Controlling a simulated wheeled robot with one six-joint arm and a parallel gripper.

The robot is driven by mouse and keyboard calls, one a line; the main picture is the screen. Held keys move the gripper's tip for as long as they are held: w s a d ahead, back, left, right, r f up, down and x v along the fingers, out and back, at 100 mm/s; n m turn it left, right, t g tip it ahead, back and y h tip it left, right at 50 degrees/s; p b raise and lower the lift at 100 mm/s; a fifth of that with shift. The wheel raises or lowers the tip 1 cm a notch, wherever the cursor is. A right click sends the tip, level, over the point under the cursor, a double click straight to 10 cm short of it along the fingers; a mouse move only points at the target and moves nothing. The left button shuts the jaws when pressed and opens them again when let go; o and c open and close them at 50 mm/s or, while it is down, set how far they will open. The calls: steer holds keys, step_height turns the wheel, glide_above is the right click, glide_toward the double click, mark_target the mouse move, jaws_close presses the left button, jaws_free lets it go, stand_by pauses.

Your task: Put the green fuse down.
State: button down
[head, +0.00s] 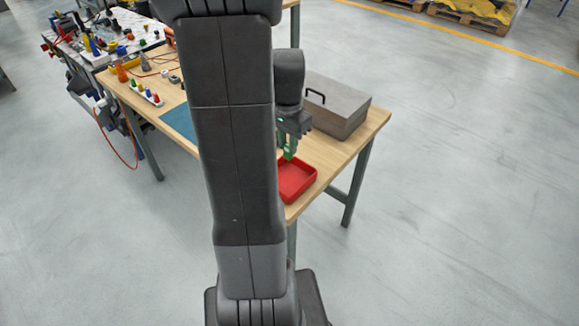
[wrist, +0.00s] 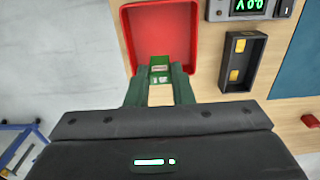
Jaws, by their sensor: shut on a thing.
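My gripper (head: 290,150) is above the near end of the wooden table, over a red tray (head: 306,188). In the wrist view my gripper (wrist: 161,78) has its green fingers shut on the small green fuse (wrist: 160,69), at the near edge of the red tray (wrist: 127,40). In the head view the fuse is too small to tell from the green fingers. The tray looks empty in the part that shows; my arm hides its left side in the head view.
A grey box (head: 345,105) with a black handle stands behind the tray on the table (head: 375,120). The wrist view shows a black holder (wrist: 225,75) with yellowish contacts and a meter with a green display (wrist: 249,7) right of the tray. Several coloured items (head: 146,92) stand at left.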

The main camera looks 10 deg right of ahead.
mark_target(288, 158)
steer(key=f, duration=0.6)
steer(key=shift+w, duration=0.2)
steer(key=shift+f, duration=1.95)
steer(key=shift+f, duration=0.2)
steer(key=c, duration=1.3)
jaws_free()
steer(key=shift+o, duration=0.2)
steer(key=shift+r, duration=0.15)
step_height(288, 158, up, 12)
steer(key=shift+r, duration=0.1)
